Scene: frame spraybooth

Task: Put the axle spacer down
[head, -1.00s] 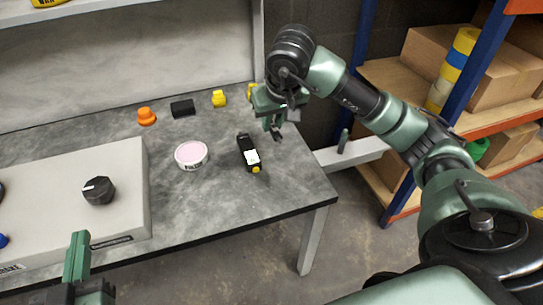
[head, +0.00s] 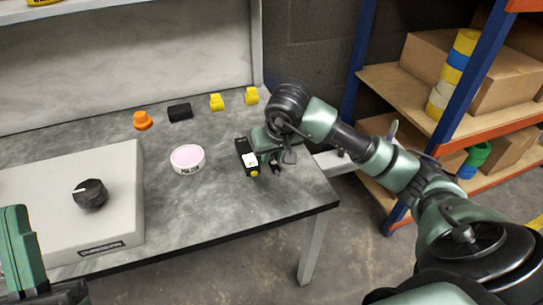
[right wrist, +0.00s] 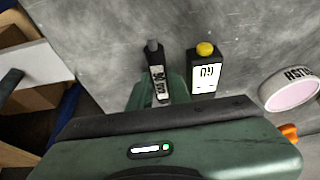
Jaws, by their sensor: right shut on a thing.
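My right gripper (head: 276,168) is low over the right part of the grey table, just right of a black bottle (head: 246,155) with a yellow cap. In the right wrist view the gripper is shut on a slim dark piece (right wrist: 155,72) with a grey tip and a white label, which I take to be the axle spacer. The black bottle stands apart beside it in that view (right wrist: 205,72). I cannot tell whether the held piece touches the table. My left gripper (head: 22,240) shows only in part at the lower left; its opening is not clear.
A pink-topped round tin (head: 187,159) is left of the bottle. An orange piece (head: 143,121), a black block (head: 180,112) and two yellow pieces (head: 216,102) stand behind. A grey box with a dark knob (head: 90,194) fills the left. The table's right edge is close to my right gripper.

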